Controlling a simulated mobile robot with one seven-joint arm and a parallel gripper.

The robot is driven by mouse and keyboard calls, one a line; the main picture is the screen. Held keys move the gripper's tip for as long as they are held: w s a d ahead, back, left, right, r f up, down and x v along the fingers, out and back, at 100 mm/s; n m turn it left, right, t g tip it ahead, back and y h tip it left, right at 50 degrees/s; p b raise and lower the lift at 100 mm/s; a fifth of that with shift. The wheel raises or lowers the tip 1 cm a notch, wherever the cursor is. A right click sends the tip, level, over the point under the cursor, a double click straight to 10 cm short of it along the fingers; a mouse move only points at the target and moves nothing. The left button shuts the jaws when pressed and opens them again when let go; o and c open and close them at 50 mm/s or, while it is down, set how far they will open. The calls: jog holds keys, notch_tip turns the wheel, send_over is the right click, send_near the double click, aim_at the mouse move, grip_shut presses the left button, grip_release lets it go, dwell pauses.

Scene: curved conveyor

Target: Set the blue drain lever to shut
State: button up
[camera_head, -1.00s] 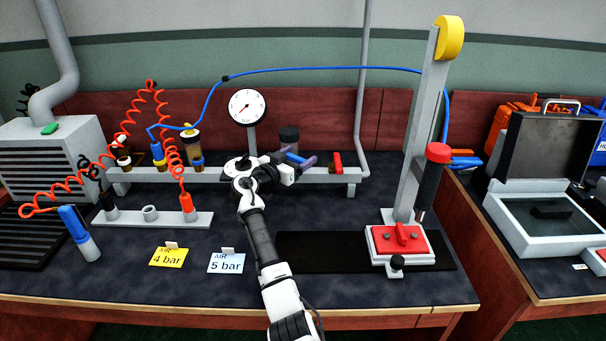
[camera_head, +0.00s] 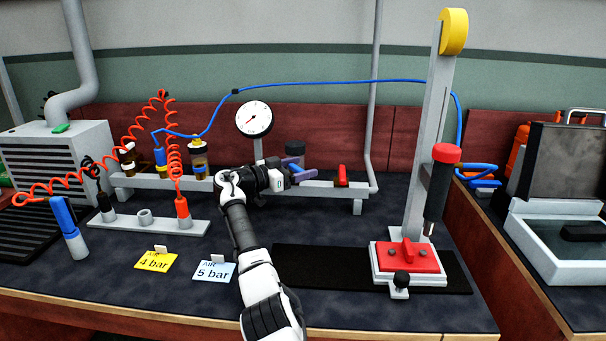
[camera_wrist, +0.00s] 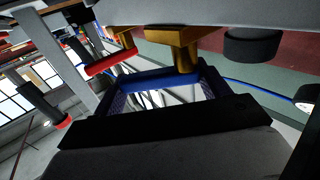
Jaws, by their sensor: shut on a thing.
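The blue drain lever (camera_wrist: 158,79) shows as a blue bar below a brass valve body (camera_wrist: 182,50) in the wrist view. My gripper (camera_wrist: 165,92) is shut on it, with a finger at either end of the visible bar. In the head view my gripper (camera_head: 303,175) is at the grey rail, left of the red lever (camera_head: 342,175). A small blue part of the drain lever (camera_head: 295,168) shows there, the rest hidden by my gripper. The red lever also shows beside the blue one in the wrist view (camera_wrist: 108,63).
A round gauge (camera_head: 254,119) stands behind my arm. The grey post (camera_head: 424,160) with a red-ended black handle (camera_head: 441,185) stands to the right.

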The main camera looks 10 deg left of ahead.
jog(key=shift+s+a, duration=0.1)
jog(key=shift+a, duration=0.15)
jog(key=o, duration=1.4)
jog(key=shift+s+a, duration=0.1)
jog(key=shift+s, duration=0.05)
jog(key=b+v, duration=0.1)
jog(key=v, duration=0.6)
jog(key=shift+s+a, duration=0.1)
jog(key=shift+s, duration=0.05)
